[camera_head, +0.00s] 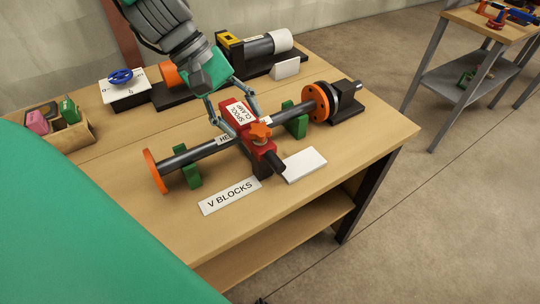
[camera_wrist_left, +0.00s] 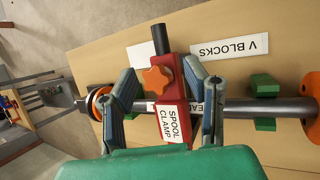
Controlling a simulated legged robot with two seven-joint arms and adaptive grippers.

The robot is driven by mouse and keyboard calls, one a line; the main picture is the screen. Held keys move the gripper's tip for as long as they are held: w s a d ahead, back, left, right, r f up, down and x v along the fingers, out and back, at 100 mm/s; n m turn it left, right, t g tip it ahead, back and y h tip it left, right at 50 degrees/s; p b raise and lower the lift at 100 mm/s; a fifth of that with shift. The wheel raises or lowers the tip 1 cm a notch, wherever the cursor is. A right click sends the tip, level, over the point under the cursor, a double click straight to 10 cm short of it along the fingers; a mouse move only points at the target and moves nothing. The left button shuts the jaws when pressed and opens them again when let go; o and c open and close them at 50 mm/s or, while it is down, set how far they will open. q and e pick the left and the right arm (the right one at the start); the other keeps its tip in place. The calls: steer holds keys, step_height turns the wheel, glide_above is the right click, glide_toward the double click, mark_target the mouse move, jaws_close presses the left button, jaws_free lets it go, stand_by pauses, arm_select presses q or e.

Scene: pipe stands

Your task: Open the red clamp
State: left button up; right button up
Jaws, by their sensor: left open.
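The red clamp (camera_head: 247,124) sits around the grey pipe (camera_head: 203,150), with a "SPOOL CLAMP" label on its top. An orange star knob (camera_head: 261,130) is on its front side. In the left wrist view the clamp (camera_wrist_left: 173,97) and knob (camera_wrist_left: 158,80) show between the fingers. My left gripper (camera_head: 233,113) is open, its fingers on either side of the clamp, near the pipe. Whether the fingers touch the clamp is not clear. My right gripper does not show.
Green V blocks (camera_head: 190,175) (camera_head: 296,122) hold the pipe, which has orange flanges (camera_head: 154,172). A black stand (camera_head: 346,114) is at the pipe's right end. A "V BLOCKS" sign (camera_head: 230,196) and a white plate (camera_head: 304,165) lie in front. A box (camera_head: 66,137) is at left.

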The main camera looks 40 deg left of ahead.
mark_target(274, 158)
arm_select(q)
steer(key=b+x, duration=0.2)
steer(key=x, duration=0.4)
steer(key=shift+d+f, duration=0.15)
steer(key=shift+d, duration=0.2)
steer(key=f, duration=0.1)
steer(key=f+b, duration=0.1)
steer(key=w+f, duration=0.1)
steer(key=shift+d+f, duration=0.35)
steer(key=shift+f, duration=0.05)
steer(key=shift+f+b, duration=0.35)
steer(key=shift+f, duration=0.2)
steer(key=shift+w+d, duration=0.1)
steer(key=shift+d, duration=0.45)
steer(key=shift+d+r, duration=0.1)
steer(key=shift+d, duration=0.3)
jaws_close()
steer(key=shift+a, duration=0.3)
steer(key=shift+r, duration=0.1)
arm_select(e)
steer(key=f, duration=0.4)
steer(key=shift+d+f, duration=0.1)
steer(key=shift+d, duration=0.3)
